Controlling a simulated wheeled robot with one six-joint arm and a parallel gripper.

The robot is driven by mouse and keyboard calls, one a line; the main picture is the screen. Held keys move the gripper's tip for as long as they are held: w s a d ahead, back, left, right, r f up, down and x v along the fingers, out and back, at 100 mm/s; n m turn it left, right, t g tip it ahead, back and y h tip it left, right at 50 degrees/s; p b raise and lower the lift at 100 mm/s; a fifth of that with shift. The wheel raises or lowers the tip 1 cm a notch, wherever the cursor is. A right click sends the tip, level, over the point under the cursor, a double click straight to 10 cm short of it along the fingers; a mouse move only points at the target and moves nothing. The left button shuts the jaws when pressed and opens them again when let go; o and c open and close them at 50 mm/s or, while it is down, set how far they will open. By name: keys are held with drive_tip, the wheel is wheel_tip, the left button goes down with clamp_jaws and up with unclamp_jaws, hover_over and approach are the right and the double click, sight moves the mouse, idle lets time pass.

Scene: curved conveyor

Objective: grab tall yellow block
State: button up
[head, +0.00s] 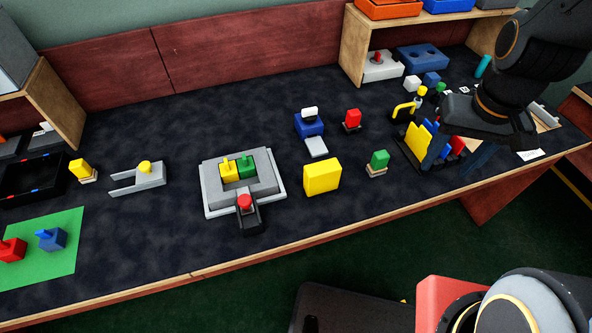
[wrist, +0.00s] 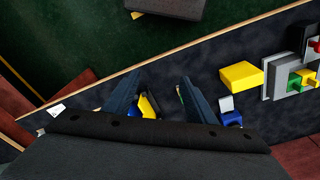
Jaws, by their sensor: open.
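A large plain yellow block (head: 322,177) stands on the dark table near its front edge, right of the grey stepped fixture. It also shows in the wrist view (wrist: 240,76), to the right of my fingers and clear of them. My gripper (head: 450,168) is over the right part of the table, well to the right of this block. In the wrist view my gripper (wrist: 161,78) is open, its two dark blue fingers apart. A rack of yellow, blue and red pieces (head: 418,143) is partly hidden behind my gripper.
The grey fixture (head: 212,190) holds yellow and green pieces. A blue piece (head: 309,126) and a red block (head: 352,118) stand behind. The table's front edge (head: 350,229) is close to the yellow block.

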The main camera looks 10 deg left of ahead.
drive_tip(key=o, duration=0.9)
drive_tip(key=w+a, duration=0.1)
drive_tip(key=a, duration=0.1)
drive_tip(key=w+a+f+n, duration=0.1)
drive_tip(key=a, duration=0.2)
drive_tip(key=w+a+f+n, duration=0.1)
drive_tip(key=w+a, duration=0.1)
drive_tip(key=a, duration=0.1)
drive_tip(key=shift+a, duration=0.1)
drive_tip(key=n+g, duration=0.1)
drive_tip(key=n, duration=0.3)
hover_over(323, 167)
drive_tip(key=f, duration=0.5)
drive_tip(key=shift+w+f, duration=0.2)
drive_tip(key=shift+f, duration=0.05)
drive_tip(key=shift+a+f+p, duration=0.1)
drive_tip(key=shift+f+p, duration=0.15)
drive_tip(key=shift+p, duration=0.05)
drive_tip(key=shift+s+f+p, duration=0.15)
drive_tip(key=shift+f+p, duration=0.85)
drive_tip(key=shift+f, duration=2.65)
